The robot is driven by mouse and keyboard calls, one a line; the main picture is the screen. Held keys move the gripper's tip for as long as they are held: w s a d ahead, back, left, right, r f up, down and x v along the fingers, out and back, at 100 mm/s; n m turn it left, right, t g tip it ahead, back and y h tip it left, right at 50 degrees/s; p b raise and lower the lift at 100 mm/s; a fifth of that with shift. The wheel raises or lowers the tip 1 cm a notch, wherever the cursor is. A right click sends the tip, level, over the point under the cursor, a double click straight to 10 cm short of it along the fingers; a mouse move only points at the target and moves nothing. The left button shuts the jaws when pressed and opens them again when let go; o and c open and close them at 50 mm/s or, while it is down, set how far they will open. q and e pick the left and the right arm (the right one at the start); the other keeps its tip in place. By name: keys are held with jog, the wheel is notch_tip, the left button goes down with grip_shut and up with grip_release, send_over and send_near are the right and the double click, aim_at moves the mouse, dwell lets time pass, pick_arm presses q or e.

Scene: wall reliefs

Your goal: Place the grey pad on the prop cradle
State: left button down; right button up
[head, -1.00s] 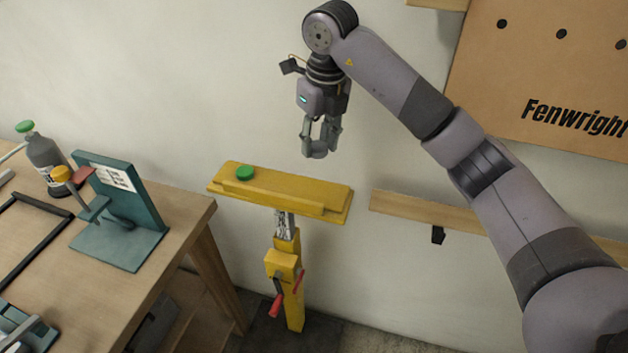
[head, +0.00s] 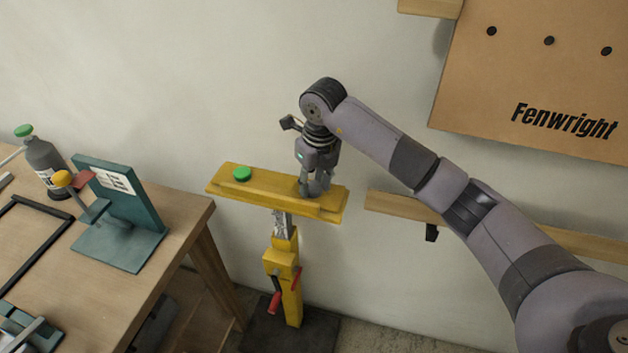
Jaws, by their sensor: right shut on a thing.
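The prop cradle (head: 270,192) is the long yellow trough on top of a yellow post with red handles. A round green pad (head: 242,173) lies on its left part. My right gripper (head: 315,189) points down at the cradle's right part, with its fingers shut on the small grey pad. The fingers largely hide the grey pad, and its grey blends with theirs. It is low over the cradle; I cannot tell whether it touches the yellow surface. My left gripper is not in view.
A wooden workbench (head: 150,220) on the left carries a teal stand (head: 125,205), a green-capped bottle (head: 45,165) and a black frame (head: 30,240). A wooden rail (head: 395,205) runs along the wall right of the cradle. A Fenwright board (head: 540,85) hangs at upper right.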

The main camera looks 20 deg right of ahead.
aim_at(318, 191)
jog(key=shift+f, duration=0.2)
jog(key=o, duration=0.7)
jog(key=shift+r, duration=0.15)
jog(key=r+b, duration=0.1)
jog(key=r, duration=0.3)
jog(key=s+r, duration=0.1)
jog(key=r, duration=0.3)
jog(key=r+b, duration=0.1)
jog(key=r, duration=0.3)
jog(key=shift+s+d+b, duration=0.2)
jog(key=shift+d+b, duration=0.05)
jog(key=shift+b, duration=0.1)
